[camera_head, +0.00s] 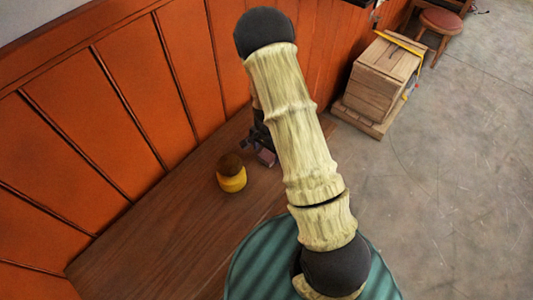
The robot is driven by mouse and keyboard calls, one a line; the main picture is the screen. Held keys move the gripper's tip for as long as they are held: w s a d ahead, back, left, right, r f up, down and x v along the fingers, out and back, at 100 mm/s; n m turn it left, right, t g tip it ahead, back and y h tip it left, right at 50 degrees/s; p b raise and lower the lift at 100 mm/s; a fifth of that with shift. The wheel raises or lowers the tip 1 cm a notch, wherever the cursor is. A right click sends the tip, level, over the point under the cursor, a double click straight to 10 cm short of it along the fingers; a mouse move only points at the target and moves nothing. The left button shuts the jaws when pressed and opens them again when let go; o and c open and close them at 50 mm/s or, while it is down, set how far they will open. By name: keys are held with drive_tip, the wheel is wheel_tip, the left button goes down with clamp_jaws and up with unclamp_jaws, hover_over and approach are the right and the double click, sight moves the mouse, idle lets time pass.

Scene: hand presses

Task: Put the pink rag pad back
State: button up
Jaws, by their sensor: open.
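A small pinkish-mauve block (266,157), which looks like the pink rag pad, is on the brown wooden bench top (150,245) near its far end. My gripper (257,148) is dark and small in the view, right at the block's upper left side. It is open, with its fingers close to the block; I cannot tell if they touch it. My pale arm link hides part of the gripper and the bench to the right of it. No holder or place for the pad can be made out.
A yellow pot with a brown domed top (231,173) stands on the bench just left of the pad. An orange panelled wall (110,110) runs behind the bench. A wooden crate (382,82) and a red-seated stool (441,22) stand on the grey floor. The bench's near left is clear.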

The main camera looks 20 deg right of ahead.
sight(267, 156)
wheel_tip(267, 156, up, 10)
drive_tip(key=b, duration=0.1)
drive_tip(key=shift+r, duration=0.15)
drive_tip(key=shift+r, duration=0.1)
idle(0.5)
drive_tip(key=s+r+n+t, duration=0.2)
drive_tip(key=s+r+n, duration=0.8)
drive_tip(key=s+r, duration=0.2)
drive_tip(key=shift+s+r+n+t, duration=0.15)
drive_tip(key=shift+s+n+t, duration=0.2)
drive_tip(key=shift+s, duration=0.8)
